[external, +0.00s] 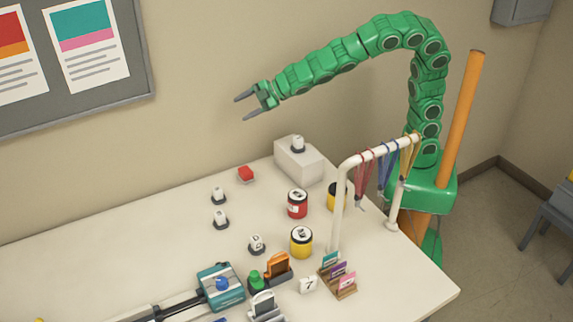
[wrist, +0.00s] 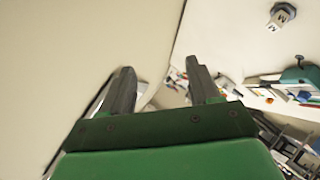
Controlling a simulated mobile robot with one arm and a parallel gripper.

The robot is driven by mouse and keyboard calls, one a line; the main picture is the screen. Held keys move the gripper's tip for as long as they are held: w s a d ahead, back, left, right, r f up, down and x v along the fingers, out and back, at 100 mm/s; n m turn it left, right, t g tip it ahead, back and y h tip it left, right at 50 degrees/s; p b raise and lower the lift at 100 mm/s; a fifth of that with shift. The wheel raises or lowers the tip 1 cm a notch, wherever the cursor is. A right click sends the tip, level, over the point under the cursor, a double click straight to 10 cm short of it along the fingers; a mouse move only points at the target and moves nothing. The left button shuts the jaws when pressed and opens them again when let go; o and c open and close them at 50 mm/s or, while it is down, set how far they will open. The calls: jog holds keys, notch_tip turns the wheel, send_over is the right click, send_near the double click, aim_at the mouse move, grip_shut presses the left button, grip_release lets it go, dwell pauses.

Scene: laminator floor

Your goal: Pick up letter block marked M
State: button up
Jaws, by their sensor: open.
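In the wrist view a small white letter block marked M (wrist: 282,15) sits in a dark holder at the upper right.
A red block (external: 246,174), a red jar (external: 298,204) and a yellow jar (external: 301,242) stand on the table (external: 120,260). A white rack (external: 342,200) with hanging lanyards is at the right. A teal device (external: 221,287) is at the front. The table's left side is largely clear.

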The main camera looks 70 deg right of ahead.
jog(key=w+a+f+n+y, duration=0.1)
jog(key=w+a+f+n, duration=0.4)
jog(key=n, duration=0.3)
jog(key=n+g+y, duration=0.2)
jog(key=n+y, duration=0.3)
jog(key=n, duration=1.8)
send_near(216, 221)
jog(key=shift+w+a, duration=0.7)
jog(key=shift+w, duration=0.3)
jog(key=shift+w+a+f+g, duration=0.25)
jog(key=shift+a+f+g, duration=0.05)
jog(key=shift+a, duration=0.1)
jog(key=shift+x, duration=0.75)
jog(key=shift+s+x, duration=0.25)
jog(key=shift+x, duration=2.5)
grip_shut()
